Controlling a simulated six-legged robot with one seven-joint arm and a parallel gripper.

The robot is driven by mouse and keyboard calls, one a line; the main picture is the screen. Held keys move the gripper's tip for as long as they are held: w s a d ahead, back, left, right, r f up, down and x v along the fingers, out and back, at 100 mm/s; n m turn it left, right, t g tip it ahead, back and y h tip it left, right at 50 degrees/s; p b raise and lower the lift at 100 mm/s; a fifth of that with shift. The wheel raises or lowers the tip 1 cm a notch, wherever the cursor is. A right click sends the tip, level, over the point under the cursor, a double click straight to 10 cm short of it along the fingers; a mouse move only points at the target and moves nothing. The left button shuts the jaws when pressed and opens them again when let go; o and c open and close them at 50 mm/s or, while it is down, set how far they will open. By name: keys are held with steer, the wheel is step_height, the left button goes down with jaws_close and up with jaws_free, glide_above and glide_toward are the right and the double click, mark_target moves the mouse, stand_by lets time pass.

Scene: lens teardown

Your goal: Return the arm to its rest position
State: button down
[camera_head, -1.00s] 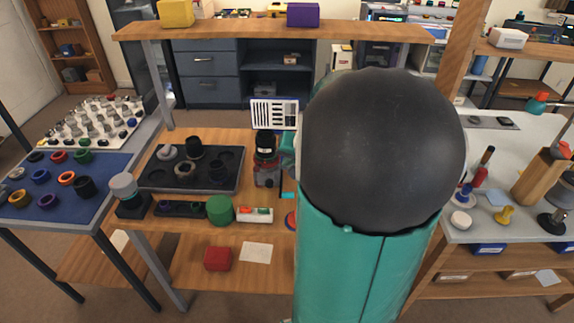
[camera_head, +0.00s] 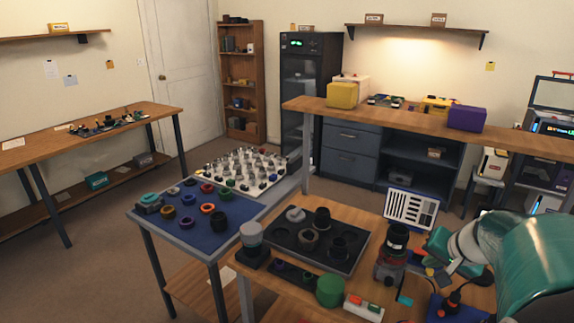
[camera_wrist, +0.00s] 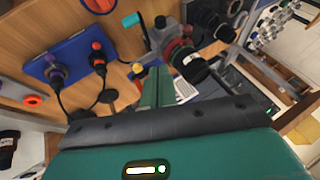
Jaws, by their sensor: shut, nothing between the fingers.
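My teal arm reaches in from the right edge of the head view, over the right part of the workbench (camera_head: 275,312). My gripper (camera_wrist: 156,82) shows in the wrist view as two green fingers close together, shut and empty. In the head view the arm's end is partly hidden by its own links, and the fingers cannot be made out clearly. A red-and-grey device with a black top (camera_head: 391,258) stands just left of the arm's end. It also shows beyond the fingertips in the wrist view (camera_wrist: 178,48); I cannot tell the exact gap.
A black tray (camera_head: 352,250) with lens parts, a green cylinder (camera_head: 330,291) and a white panel with dark slots (camera_head: 410,208) are on the bench. A blue mat (camera_wrist: 45,66) lies near my gripper. A blue-topped table (camera_head: 190,238) stands left. Floor at far left is clear.

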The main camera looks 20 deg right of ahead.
steer(key=s+a+r+n, duration=0.1)
steer(key=s+a+n, duration=0.1)
steer(key=a, duration=0.8)
steer(key=s+a+r+n, duration=0.2)
steer(key=a+n, duration=0.2)
steer(key=a, duration=0.6)
steer(key=s+a+r+n+g, duration=0.1)
steer(key=s+a+n, duration=0.2)
steer(key=a, duration=0.7)
steer(key=shift+a+r+n+y, duration=0.2)
steer(key=shift+r+n+y, duration=0.1)
steer(key=shift+n, duration=0.3)
